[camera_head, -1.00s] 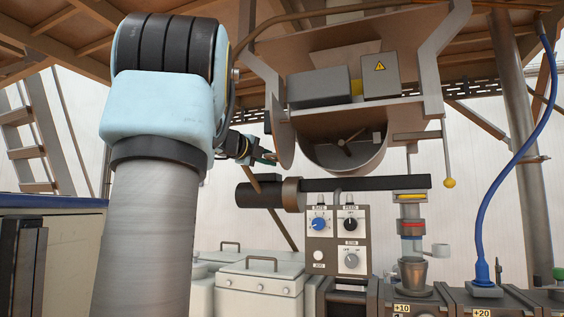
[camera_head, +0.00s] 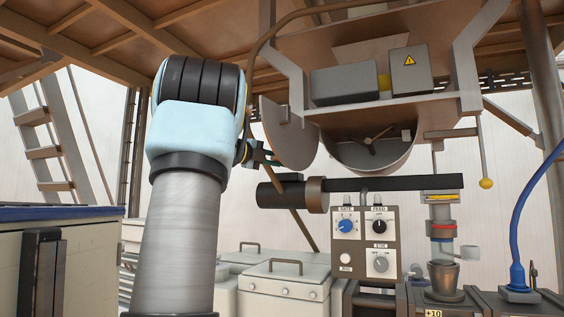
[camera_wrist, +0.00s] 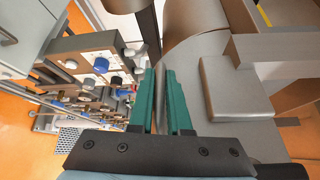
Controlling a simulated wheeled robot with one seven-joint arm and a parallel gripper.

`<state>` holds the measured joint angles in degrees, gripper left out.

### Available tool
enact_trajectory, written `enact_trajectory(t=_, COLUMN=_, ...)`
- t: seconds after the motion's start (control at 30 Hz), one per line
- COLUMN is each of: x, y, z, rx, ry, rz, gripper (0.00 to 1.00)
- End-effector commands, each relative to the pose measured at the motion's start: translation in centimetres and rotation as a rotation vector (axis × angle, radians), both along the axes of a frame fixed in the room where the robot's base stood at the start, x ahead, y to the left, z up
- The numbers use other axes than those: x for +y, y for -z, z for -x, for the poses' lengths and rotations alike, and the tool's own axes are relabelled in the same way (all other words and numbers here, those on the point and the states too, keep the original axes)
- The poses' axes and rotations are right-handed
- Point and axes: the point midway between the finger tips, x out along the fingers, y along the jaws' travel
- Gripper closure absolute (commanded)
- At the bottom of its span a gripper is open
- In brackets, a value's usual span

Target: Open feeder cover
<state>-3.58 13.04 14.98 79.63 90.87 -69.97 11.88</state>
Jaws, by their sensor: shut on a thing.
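The feeder cover (camera_head: 290,135) is a grey, rounded plate hanging at the left of the feeder's open round mouth (camera_head: 370,150). It is swung out to the left, with its face toward the camera, and the mouth shows an inner stirrer bar. My gripper (camera_head: 270,157) is at the cover's lower left edge and is shut on it. In the wrist view, the green fingers of my gripper (camera_wrist: 167,78) are close together beside grey metal surfaces. The exact grip on the cover is hard to make out.
A dark horizontal barrel (camera_head: 380,184) runs just below the feeder. A control panel (camera_head: 363,240) with knobs stands under it. A grey box with a warning sign (camera_head: 410,68) is above the mouth. A rod with a yellow ball (camera_head: 486,183) hangs at the right.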

Motion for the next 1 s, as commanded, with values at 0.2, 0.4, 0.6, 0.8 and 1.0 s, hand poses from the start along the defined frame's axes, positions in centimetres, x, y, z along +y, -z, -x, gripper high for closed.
enact_trajectory(t=0.2, x=0.4, y=0.1, z=-0.1, rx=0.001, ry=-0.008, rz=-0.001, gripper=0.72)
enact_trajectory(t=0.4, x=0.2, y=0.1, z=0.0, rx=0.001, ry=-0.005, rz=0.000, gripper=0.55)
enact_trajectory(t=0.6, x=0.2, y=0.1, z=0.0, rx=0.001, ry=-0.004, rz=-0.001, gripper=0.55)
enact_trajectory(t=0.8, x=1.7, y=0.2, z=1.1, rx=-0.001, ry=-0.007, rz=-0.001, gripper=0.55)
enact_trajectory(t=1.0, x=4.8, y=0.1, z=3.6, rx=-0.001, ry=-0.008, rz=-0.001, gripper=0.55)
